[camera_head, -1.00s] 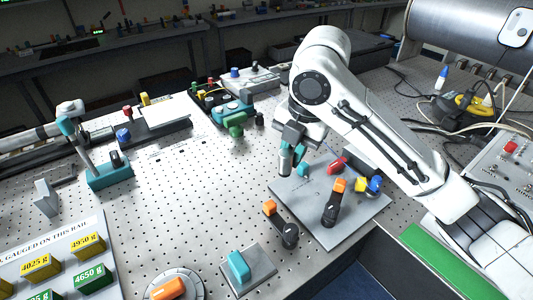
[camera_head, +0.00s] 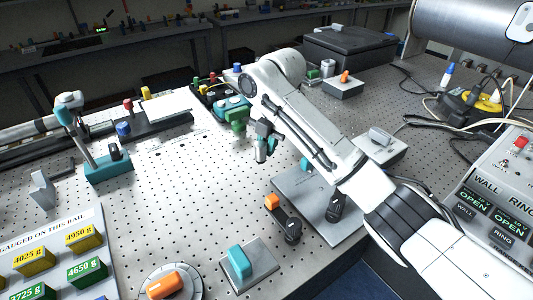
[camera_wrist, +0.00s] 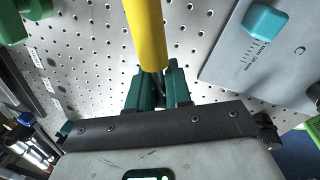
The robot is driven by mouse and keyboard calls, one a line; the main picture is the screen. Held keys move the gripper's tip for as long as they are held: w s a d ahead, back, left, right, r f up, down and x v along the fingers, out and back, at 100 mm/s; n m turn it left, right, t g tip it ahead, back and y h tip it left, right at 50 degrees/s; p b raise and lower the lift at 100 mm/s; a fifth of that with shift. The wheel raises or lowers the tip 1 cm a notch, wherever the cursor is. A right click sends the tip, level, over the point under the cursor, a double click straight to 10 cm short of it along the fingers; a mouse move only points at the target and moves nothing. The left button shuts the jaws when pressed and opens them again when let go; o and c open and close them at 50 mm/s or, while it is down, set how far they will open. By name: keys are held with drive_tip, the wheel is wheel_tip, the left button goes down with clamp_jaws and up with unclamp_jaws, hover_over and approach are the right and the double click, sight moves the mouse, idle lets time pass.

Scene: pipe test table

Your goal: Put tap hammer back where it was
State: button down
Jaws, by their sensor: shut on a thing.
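My gripper (camera_head: 264,145) is over the middle of the perforated table, just left of the grey plate. In the wrist view its teal fingers (camera_wrist: 157,88) are shut on a yellow bar (camera_wrist: 146,35). The bar runs from between the fingers to the top edge of the picture. I take it to be the tap hammer's handle; no hammer head shows there. In the head view the held thing is small and mostly hidden by the gripper. I cannot tell its resting place from these frames.
A grey plate (camera_head: 295,185) with a teal block (camera_head: 305,164) lies right of my gripper. A green valve-like piece (camera_head: 238,127) stands behind left. An orange-ended dark lever (camera_head: 283,217) and a teal-handled plate (camera_head: 240,262) are in front.

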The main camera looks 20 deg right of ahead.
drive_tip(key=shift+w+f, duration=0.15)
drive_tip(key=shift+f, duration=1.45)
drive_tip(key=shift+f, duration=0.1)
drive_tip(key=c, duration=1)
unclamp_jaws()
drive_tip(key=shift+f, duration=0.1)
drive_tip(key=shift+c, duration=0.2)
wheel_tip(320, 180, up, 12)
drive_tip(key=s+d, duration=0.1)
drive_tip(key=shift+s+d, duration=0.15)
drive_tip(key=shift+s, duration=0.15)
